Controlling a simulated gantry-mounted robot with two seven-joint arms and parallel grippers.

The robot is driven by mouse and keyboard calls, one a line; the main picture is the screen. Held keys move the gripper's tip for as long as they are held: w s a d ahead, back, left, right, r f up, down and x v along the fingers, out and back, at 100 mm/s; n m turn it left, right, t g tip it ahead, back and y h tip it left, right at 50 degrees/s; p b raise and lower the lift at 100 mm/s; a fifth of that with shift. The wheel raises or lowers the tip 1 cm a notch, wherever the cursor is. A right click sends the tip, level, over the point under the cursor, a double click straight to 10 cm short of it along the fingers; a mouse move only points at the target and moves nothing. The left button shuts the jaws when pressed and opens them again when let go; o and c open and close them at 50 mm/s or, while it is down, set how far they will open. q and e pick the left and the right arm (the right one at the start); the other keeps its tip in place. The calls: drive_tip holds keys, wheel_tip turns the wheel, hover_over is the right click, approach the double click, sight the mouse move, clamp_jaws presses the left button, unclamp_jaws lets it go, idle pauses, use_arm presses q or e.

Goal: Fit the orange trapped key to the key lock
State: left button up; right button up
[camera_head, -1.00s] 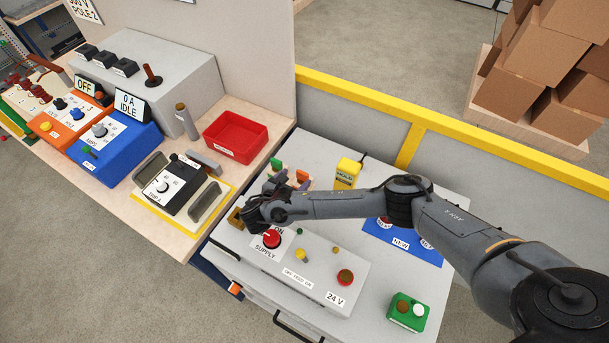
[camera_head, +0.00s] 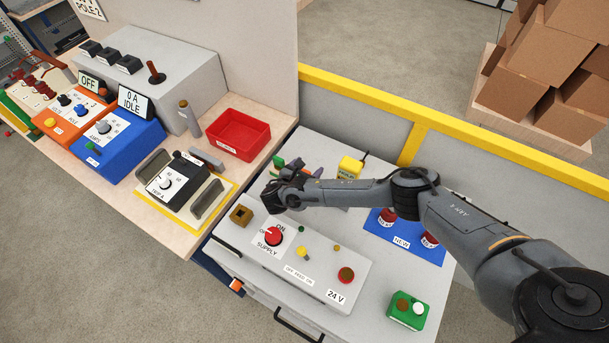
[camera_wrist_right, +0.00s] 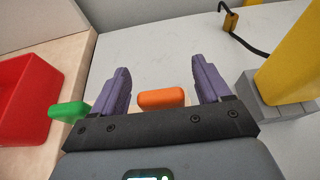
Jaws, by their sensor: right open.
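The orange key (camera_wrist_right: 163,98) shows in the right wrist view as a rounded orange head between the two purple fingers. My right gripper (camera_wrist_right: 163,76) is open, with a gap on both sides of the key. In the head view my right gripper (camera_head: 306,169) is over the back left of the grey bench top and hides most of the key. A small brown block with a dark hole (camera_head: 241,214) sits at the bench's left corner; I cannot tell whether it is the key lock. My left gripper is not in view.
A green key (camera_wrist_right: 68,110) stands just left of the fingers. A yellow device (camera_head: 349,167) with a black cable stands to the right. The SUPPLY panel (camera_head: 318,278) lies in front. A red tray (camera_head: 237,134) is on the wooden bench at left.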

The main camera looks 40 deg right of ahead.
drive_tip(key=shift+c, duration=0.2)
drive_tip(key=c, duration=1)
drive_tip(key=shift+c, duration=0.2)
